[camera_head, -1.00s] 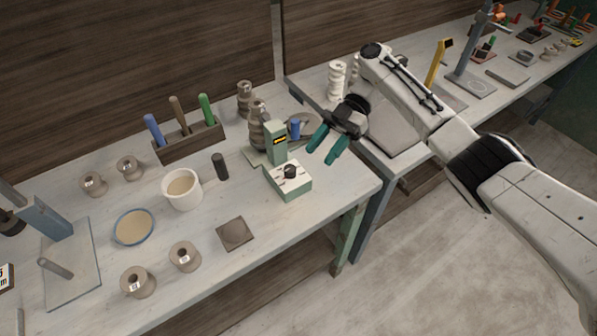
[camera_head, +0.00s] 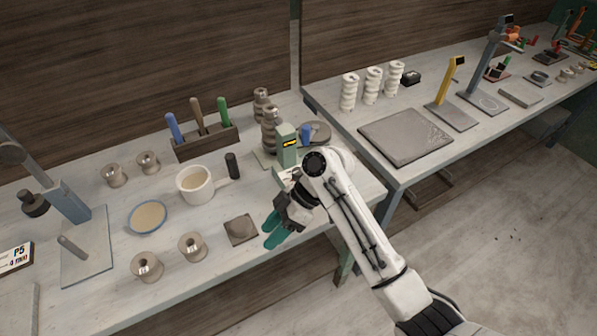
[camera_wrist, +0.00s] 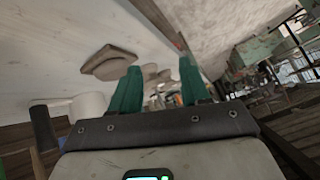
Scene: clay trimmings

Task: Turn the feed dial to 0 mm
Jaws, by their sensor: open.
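The green feed device (camera_head: 286,147) stands near the right end of the near bench, with a small yellow-lettered display on its upright column. My wrist and arm cover its lower front box, so the feed dial and its setting are hidden in the head view. My gripper (camera_head: 271,233) has teal fingers and is just in front of the device, near the bench's front edge. In the wrist view my gripper (camera_wrist: 160,80) is open, with its two fingers apart and nothing held between them. I cannot make out the dial in the wrist view.
A brown square slab (camera_head: 241,230) lies left of my gripper. Grey-brown coils (camera_head: 270,130) and a blue-topped object (camera_head: 305,135) are close behind the device.

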